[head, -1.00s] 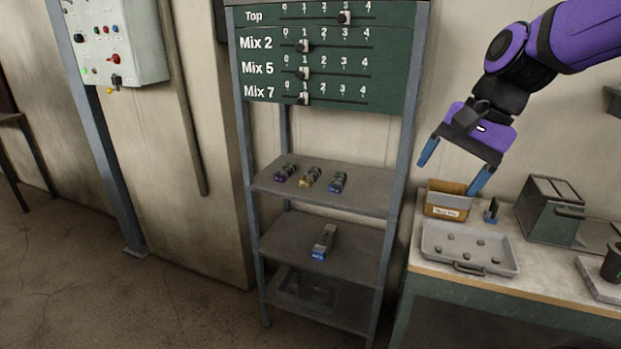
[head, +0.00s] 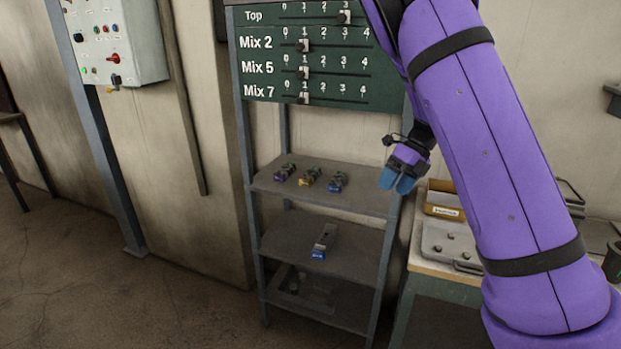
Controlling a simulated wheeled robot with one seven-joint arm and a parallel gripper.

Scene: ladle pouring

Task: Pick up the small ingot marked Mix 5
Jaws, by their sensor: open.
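Three small ingots stand in a row on the upper shelf (head: 360,198). The left one has a purple end (head: 284,172), the middle one a yellow end (head: 310,178), the right one a blue end (head: 338,182). Their marks are too small to read, so I cannot tell which is Mix 5. My gripper (head: 398,184) is at the shelf's right end by the right post, apart from the ingots and to the right of the blue-ended one. It is open, seen nearly edge-on with its blue fingertips overlapping, and nothing shows between them.
A longer grey bar with a blue end (head: 323,242) lies on the middle shelf. A slider board (head: 320,70) marked Top, Mix 2, Mix 5 and Mix 7 hangs above. At right, my arm partly hides the bench with a cardboard box (head: 444,200) and grey tray (head: 440,250).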

